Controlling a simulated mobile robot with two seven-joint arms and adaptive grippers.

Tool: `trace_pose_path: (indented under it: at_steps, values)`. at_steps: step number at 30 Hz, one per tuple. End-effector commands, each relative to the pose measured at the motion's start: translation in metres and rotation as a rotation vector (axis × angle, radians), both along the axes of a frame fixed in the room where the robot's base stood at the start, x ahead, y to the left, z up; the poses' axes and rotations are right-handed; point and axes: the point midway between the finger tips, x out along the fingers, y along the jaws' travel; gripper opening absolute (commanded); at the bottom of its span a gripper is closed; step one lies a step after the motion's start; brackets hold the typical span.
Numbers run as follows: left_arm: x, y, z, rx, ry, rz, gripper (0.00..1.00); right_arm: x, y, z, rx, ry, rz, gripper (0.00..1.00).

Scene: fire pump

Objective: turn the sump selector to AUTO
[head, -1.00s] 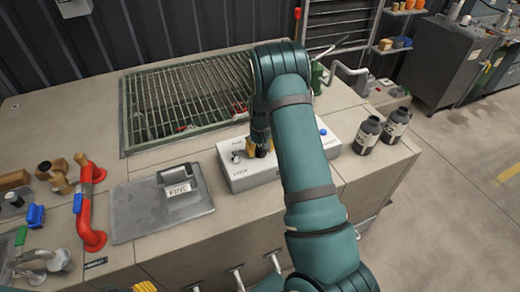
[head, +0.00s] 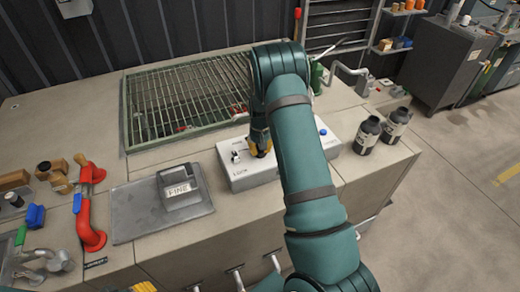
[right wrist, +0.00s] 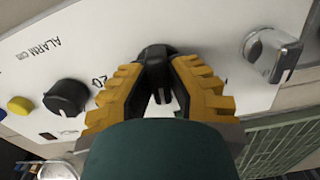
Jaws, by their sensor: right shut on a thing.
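The white control box (head: 238,174) stands on the bench, with its top also filling much of the right wrist view (right wrist: 215,40). My right gripper (head: 260,146) points down onto it. In the right wrist view, its yellow ridged fingers (right wrist: 160,88) are shut on a black selector knob (right wrist: 157,54), one finger on each side. The fingers hide part of the knob and its markings, so I cannot read its position. A yellow ridged piece of what looks like my left gripper (head: 143,287) shows at the bottom edge; its jaws are cut off.
A second black knob (right wrist: 65,97), a yellow button (right wrist: 19,105) and a silver switch (right wrist: 272,54) flank the held knob. A grating (head: 185,100) lies behind the box. A grey plate (head: 135,212) and red pipe (head: 88,215) are left, two dark bottles (head: 366,135) right.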

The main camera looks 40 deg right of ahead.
Motion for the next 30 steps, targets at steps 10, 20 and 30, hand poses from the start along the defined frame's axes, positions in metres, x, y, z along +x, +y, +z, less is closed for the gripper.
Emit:
trace_pose_path:
  at_steps: [10, 20, 30]
  values:
    - [0.0001, -0.0001, -0.0032, 0.001, 0.000, 0.000, 0.48, -0.0007, 0.0010, -0.0018, 0.001, 0.003, -0.305, 0.00]
    - [0.0001, -0.0001, -0.0015, 0.000, 0.000, 0.000, 0.48, -0.0010, 0.0011, -0.0016, 0.001, 0.004, -0.607, 0.00]
    - [0.0000, 0.0000, 0.0014, 0.000, 0.000, 0.000, 0.48, -0.0014, 0.0010, -0.0018, 0.001, 0.005, -0.836, 0.00]
